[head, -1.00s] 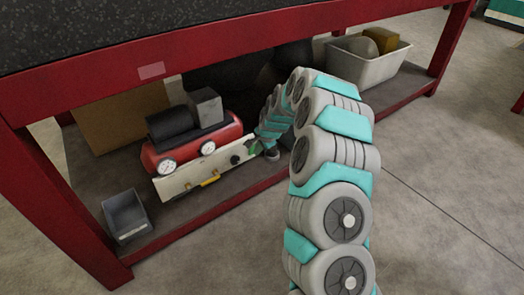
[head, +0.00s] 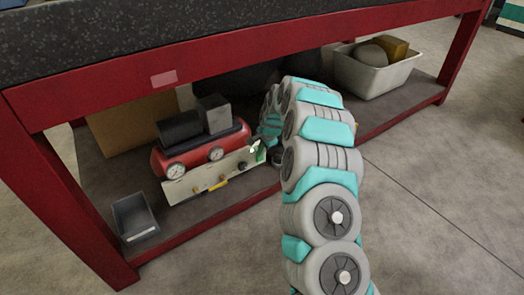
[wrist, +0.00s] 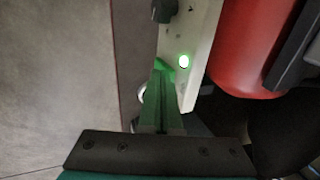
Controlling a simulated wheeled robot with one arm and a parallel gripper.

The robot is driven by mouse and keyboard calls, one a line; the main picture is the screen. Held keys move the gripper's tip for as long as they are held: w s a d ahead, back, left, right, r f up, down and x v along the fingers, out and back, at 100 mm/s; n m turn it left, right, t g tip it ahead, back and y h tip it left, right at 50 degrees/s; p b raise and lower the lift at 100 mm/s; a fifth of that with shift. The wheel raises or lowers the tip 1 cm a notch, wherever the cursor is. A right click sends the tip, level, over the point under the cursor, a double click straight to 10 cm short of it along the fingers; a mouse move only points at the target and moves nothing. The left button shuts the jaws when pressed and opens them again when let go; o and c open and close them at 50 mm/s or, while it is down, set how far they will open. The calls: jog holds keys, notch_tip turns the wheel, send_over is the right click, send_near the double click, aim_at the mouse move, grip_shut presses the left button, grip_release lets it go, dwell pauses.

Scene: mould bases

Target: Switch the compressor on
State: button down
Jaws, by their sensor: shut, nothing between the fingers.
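The compressor (head: 200,150) has a red tank with gauges and dark parts on top. It stands on the lower shelf under the bench. Its cream panel (head: 205,182) carries a yellow handle (head: 218,184) and a dark knob (head: 242,166). In the head view my arm partly hides the gripper (head: 258,153).
A red bench frame (head: 150,85) overhangs the shelf. A small grey bin (head: 134,217) stands left of the compressor, a cardboard box (head: 125,125) behind it. A white tub (head: 375,78) with items stands at the right. Floor is clear in front.

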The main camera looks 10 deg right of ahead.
jog(key=shift+w, duration=0.15)
jog(key=shift+r, duration=0.2)
jog(key=shift+r, duration=0.65)
